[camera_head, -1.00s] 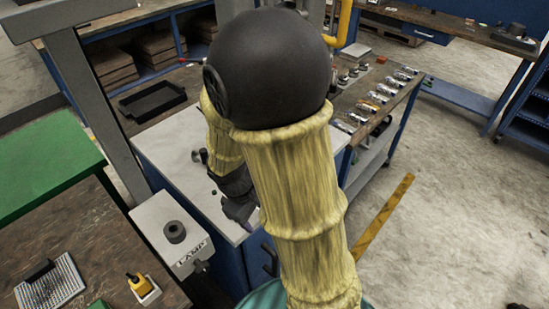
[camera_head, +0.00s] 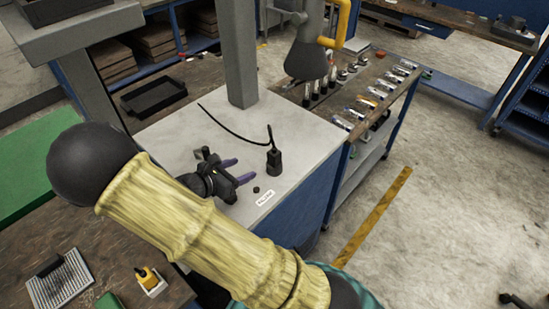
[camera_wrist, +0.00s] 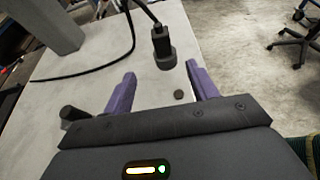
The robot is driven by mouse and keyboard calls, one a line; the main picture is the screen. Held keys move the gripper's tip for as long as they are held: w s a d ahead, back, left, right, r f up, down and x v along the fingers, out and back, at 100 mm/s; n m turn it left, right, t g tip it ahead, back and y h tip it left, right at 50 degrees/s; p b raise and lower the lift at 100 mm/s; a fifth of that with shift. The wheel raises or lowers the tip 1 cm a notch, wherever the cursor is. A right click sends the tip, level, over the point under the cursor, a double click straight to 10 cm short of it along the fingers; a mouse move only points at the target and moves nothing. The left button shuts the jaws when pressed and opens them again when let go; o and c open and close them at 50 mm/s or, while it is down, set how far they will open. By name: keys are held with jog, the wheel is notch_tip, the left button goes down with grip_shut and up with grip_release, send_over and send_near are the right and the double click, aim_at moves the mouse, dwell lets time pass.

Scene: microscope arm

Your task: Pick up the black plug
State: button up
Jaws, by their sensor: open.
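The black plug (camera_head: 273,158) stands upright on the white top of the blue cabinet (camera_head: 200,133), with a black cable running from its top. In the wrist view the plug (camera_wrist: 163,47) is ahead of my gripper, slightly beyond the fingertips and between their lines. My gripper (camera_head: 241,171) is open and empty, with two purple fingers pointing toward the plug. It also shows in the wrist view (camera_wrist: 161,75). The plug is apart from the fingers.
A small black disc (camera_head: 256,190) lies near the fingers, by a white label (camera_head: 265,198). A grey post (camera_head: 236,60) rises behind. The black cable (camera_head: 225,127) curves across the white top. A dark knob (camera_wrist: 72,115) is beside the left finger. Tools (camera_head: 365,103) lie on the right bench.

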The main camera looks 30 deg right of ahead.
aim_at(270, 157)
jog(key=p+x, duration=0.2)
jog(key=x, duration=1)
jog(key=shift+p, duration=0.4)
jog(key=shift+d, duration=0.1)
jog(key=shift+d, duration=0.2)
jog(key=p+x, duration=0.2)
jog(key=x, duration=0.2)
jog(key=shift+d+r+p, duration=0.1)
jog(key=shift+d+p, duration=0.1)
jog(key=shift+p, duration=0.15)
jog(key=shift+w+d+f, duration=0.1)
jog(key=shift+d+f, duration=0.1)
jog(key=shift+f, duration=0.05)
jog(key=c, duration=1.1)
